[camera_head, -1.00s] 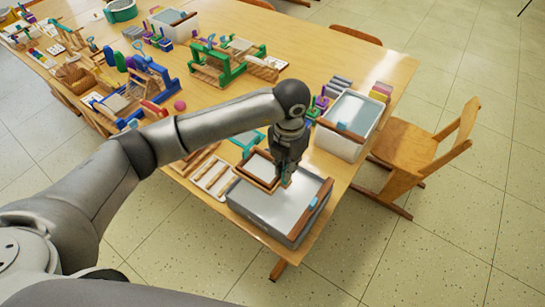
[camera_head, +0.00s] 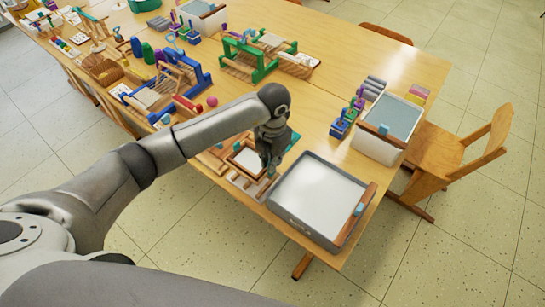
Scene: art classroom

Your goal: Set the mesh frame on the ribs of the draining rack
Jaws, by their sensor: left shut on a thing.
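My left gripper (camera_head: 268,164) is shut on the mesh frame (camera_head: 249,159), a wooden square with a pale centre. It holds the frame just left of the grey tub (camera_head: 273,197), over or among wooden frames at the near edge of the table. A teal object (camera_head: 293,137) shows partly behind my gripper; I cannot tell whether it is the draining rack. My right gripper is not in view.
The grey tub holds a pale surface and has a wooden bar (camera_head: 354,216) on its right rim. A second tub (camera_head: 376,147) stands behind it. Green (camera_head: 262,66) and blue (camera_head: 199,79) stands crowd the table further back. A wooden chair (camera_head: 455,160) is at the right.

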